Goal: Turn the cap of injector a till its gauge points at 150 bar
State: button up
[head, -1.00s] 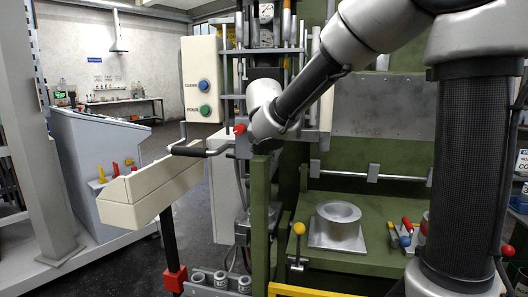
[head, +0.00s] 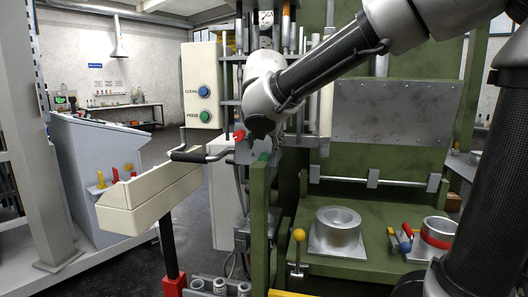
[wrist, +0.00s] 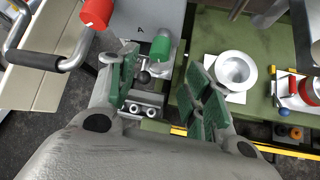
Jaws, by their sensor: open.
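The plate of injector a (wrist: 142,20), grey and marked "A", shows at the top of the wrist view. A green cap (wrist: 160,48) stands at its near edge, and a red cap or knob (wrist: 97,12) is at its left. The red one also shows in the head view (head: 239,135). My gripper (wrist: 164,86) is open and empty, its two green-padded fingers apart, with the green cap beyond and between them. In the head view my gripper (head: 262,130) hangs beside the red knob. A white dial (head: 266,18) is partly visible behind; its reading is too small to tell.
A cranked handle (head: 200,155) juts out left of the gripper above a cream trough (head: 155,195). A green post (head: 260,195) stands close below. A metal ring (head: 338,228) sits on the green bench, with a red-banded cup (head: 438,235) at right.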

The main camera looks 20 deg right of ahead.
jog(key=v, duration=0.2)
jog(key=shift+s+r, duration=0.2)
jog(key=shift+s, duration=0.1)
